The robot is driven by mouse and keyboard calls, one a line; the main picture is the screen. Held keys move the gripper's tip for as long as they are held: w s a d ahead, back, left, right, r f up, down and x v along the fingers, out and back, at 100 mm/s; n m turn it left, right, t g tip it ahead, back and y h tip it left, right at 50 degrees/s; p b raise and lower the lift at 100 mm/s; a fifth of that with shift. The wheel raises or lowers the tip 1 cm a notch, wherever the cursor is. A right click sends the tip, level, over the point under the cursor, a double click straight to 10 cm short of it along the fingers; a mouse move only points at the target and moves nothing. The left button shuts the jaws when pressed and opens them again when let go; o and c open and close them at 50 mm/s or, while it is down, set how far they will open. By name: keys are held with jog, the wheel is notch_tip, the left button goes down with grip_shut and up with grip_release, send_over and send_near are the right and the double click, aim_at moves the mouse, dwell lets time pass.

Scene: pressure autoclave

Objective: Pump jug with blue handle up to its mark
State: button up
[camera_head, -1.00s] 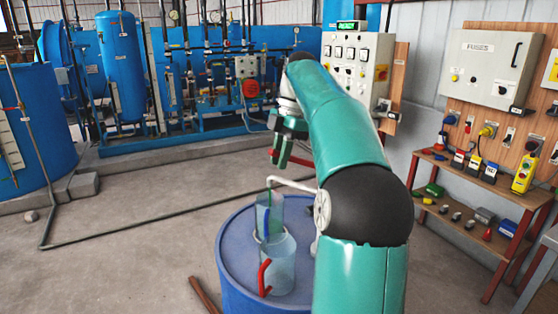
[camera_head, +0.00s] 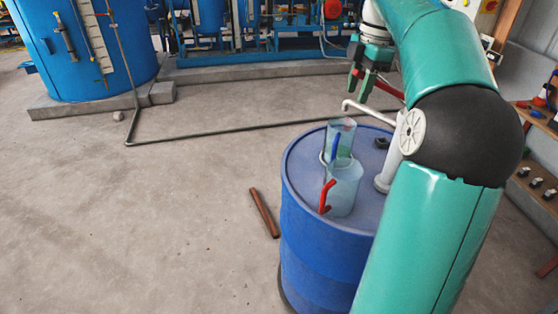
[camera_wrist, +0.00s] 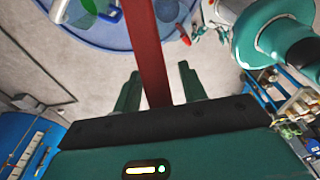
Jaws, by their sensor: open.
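The clear jug with the blue handle (camera_head: 342,132) stands upright on the blue drum, below the tip of a white pump spout (camera_head: 368,111). Its liquid level and mark are too small to tell. A second clear jug with a red handle (camera_head: 345,187) stands in front of it. The white pump body (camera_head: 386,172) rises from the drum top, partly hidden by my arm. My gripper (camera_head: 367,82) is open above and behind the spout. In the wrist view, a red bar (camera_wrist: 148,45), apparently the pump lever, runs between the open fingers (camera_wrist: 160,88); contact cannot be told.
The blue drum (camera_head: 320,235) stands on a concrete floor. A brown rod (camera_head: 264,212) lies left of it. A low pipe (camera_head: 220,131) crosses the floor behind. A blue tank (camera_head: 85,60) stands back left, shelves (camera_head: 540,175) at right. The left floor is clear.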

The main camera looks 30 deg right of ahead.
jog(key=shift+h, duration=0.8)
jog(key=r, duration=0.9)
jog(key=shift+w+a+r, duration=0.1)
jog(key=shift+a+r, duration=0.2)
jog(key=shift+r, duration=0.1)
jog(key=shift+a+r, duration=0.25)
jog(key=shift+r, duration=0.5)
jog(key=s+a+f+m+t+h, duration=0.1)
jog(key=a+f+m, duration=0.15)
jog(key=a, duration=0.45)
jog(key=s+a+f+m+t, duration=0.15)
jog(key=a+m, duration=0.25)
jog(key=a, duration=0.4)
jog(key=s+a+f+m+t, duration=0.1)
jog(key=s+a+f+m, duration=0.5)
jog(key=s+a+f, duration=0.3)
jog(key=shift+s+a+f+t, duration=0.35)
jog(key=shift+a+f, duration=0.75)
jog(key=shift+f, duration=0.85)
